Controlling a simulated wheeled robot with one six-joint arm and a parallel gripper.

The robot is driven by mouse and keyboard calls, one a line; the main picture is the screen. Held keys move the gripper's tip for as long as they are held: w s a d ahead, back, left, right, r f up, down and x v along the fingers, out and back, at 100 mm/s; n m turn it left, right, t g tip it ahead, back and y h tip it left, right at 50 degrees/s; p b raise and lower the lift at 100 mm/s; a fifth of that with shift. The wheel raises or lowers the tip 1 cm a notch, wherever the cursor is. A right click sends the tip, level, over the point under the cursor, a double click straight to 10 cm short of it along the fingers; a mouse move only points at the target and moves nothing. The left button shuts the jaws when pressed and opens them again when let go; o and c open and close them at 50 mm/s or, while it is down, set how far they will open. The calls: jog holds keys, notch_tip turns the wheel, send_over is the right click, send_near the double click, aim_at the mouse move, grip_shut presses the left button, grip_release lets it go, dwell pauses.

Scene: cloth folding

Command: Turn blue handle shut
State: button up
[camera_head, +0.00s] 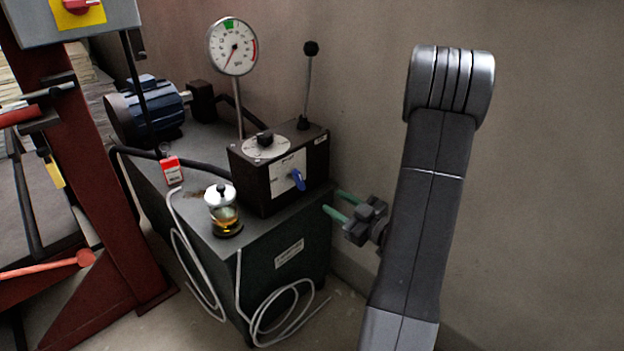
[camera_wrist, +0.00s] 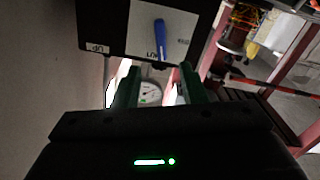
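The blue handle (camera_head: 298,179) is a small lever on the front of a dark control box (camera_head: 262,193). It stands slightly tilted against the box's pale label plate. In the wrist view the blue handle (camera_wrist: 160,38) lies above the space between my fingers, with part of a label legible near its end. My gripper (camera_head: 334,202) has two green fingers, apart and empty, to the right of the handle and a little lower. In the wrist view my gripper (camera_wrist: 158,76) is open, and a gap separates its fingertips from the handle.
The box sits on a dark cabinet (camera_head: 290,252) with a pressure gauge (camera_head: 233,47), a black-knobbed lever (camera_head: 308,80), a glass jar (camera_head: 223,212) and a blue motor (camera_head: 150,108). White hoses (camera_head: 272,325) hang in front. A red frame (camera_head: 105,190) stands left; a wall (camera_head: 550,130) is behind.

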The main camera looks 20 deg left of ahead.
aim_at(302, 182)
jog(key=b+x, duration=0.1)
jog(key=x, duration=1.2)
jog(key=shift+a+b, duration=0.4)
grip_shut()
